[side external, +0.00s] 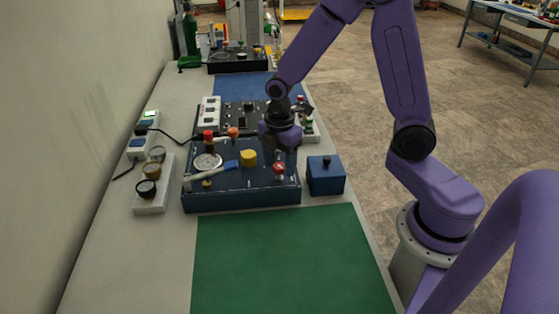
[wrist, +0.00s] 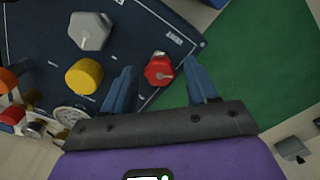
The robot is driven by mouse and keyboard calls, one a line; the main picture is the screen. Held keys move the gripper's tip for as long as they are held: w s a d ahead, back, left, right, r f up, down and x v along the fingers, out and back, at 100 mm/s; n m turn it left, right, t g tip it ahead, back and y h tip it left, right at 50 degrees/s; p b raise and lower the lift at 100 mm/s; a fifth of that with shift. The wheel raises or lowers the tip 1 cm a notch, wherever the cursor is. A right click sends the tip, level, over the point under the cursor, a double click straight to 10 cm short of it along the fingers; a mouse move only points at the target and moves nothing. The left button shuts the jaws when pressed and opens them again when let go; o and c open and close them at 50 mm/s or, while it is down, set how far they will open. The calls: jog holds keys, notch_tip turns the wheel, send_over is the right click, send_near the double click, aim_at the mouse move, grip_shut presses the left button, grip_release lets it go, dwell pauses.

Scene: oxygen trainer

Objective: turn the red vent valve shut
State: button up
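The red vent valve (side external: 279,168) is a small red knob near the right front corner of the dark blue panel (side external: 240,197). In the wrist view the red knob (wrist: 157,68) has a light pointer mark and lies in line with the gap between my two blue fingers. My gripper (wrist: 162,76) is open, with one finger to each side of the knob and a visible gap on both sides. In the side view my gripper (side external: 280,152) points down just above and behind the knob. I cannot tell the exact height of the fingertips.
A yellow knob (wrist: 84,77) and a grey hexagonal knob (wrist: 90,31) stand on the panel. A gauge (side external: 207,161) and a blue-handled lever (side external: 224,167) are at its left. A blue box (side external: 325,177) stands close on the right. The green mat (side external: 280,262) in front is clear.

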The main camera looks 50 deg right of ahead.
jog(key=c, duration=0.9)
jog(key=shift+m, duration=0.4)
jog(key=m, duration=1.6)
jog(key=shift+m, duration=0.3)
jog(key=m, duration=0.6)
jog(key=shift+m, duration=0.4)
jog(key=o, duration=1.1)
jog(key=shift+c, duration=0.2)
